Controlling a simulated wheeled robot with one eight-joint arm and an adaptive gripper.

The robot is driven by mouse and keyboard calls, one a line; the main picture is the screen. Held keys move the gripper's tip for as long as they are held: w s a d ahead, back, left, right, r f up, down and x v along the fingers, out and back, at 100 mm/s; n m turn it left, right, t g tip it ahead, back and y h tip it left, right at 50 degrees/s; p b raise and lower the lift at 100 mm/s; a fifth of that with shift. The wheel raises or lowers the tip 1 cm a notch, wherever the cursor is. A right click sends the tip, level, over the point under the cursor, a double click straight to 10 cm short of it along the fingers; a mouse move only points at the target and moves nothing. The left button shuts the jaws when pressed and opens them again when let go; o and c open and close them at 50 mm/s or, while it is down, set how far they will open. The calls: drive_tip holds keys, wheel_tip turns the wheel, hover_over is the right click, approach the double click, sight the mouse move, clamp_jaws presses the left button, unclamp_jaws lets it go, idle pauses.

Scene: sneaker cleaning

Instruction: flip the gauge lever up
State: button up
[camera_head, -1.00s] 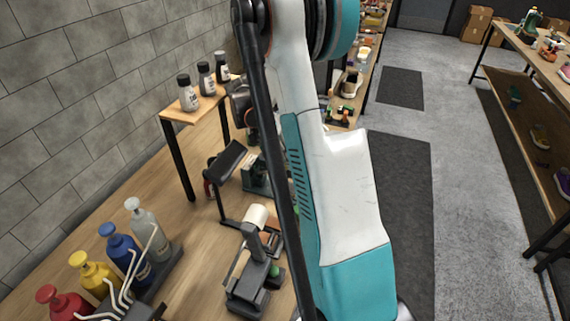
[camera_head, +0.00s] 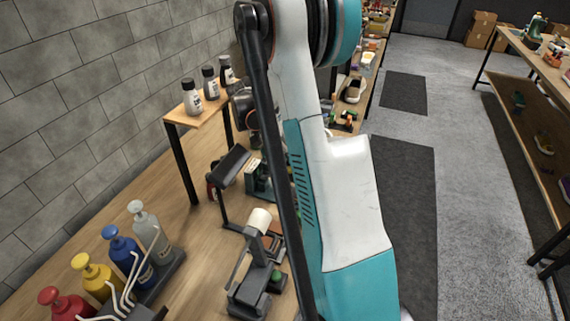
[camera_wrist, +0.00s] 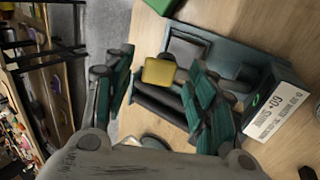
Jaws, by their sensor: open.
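In the wrist view, a dark teal device (camera_wrist: 262,72) stands on the wooden table, with a white printed label (camera_wrist: 275,111) on one side. A yellow block-like tip (camera_wrist: 159,72) on this device looks like the gauge lever's end. My gripper (camera_wrist: 160,66) is open, its dark green finger pads on either side of the yellow tip. I cannot tell whether either finger touches it. The right finger covers part of the device. In the head view my arm hides the gripper, and only part of a dark green device (camera_head: 258,180) shows beside it.
In the head view, a black stand with a white roller (camera_head: 259,220) is at the table front. Red, yellow, blue and clear pump bottles (camera_head: 122,250) stand at left. A small raised shelf (camera_head: 190,119) holds several bottles. Bare tabletop (camera_head: 185,235) lies between them.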

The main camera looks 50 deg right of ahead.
drive_tip(key=v, duration=0.7)
drive_tip(key=shift+a, duration=0.1)
drive_tip(key=shift+c, duration=0.6)
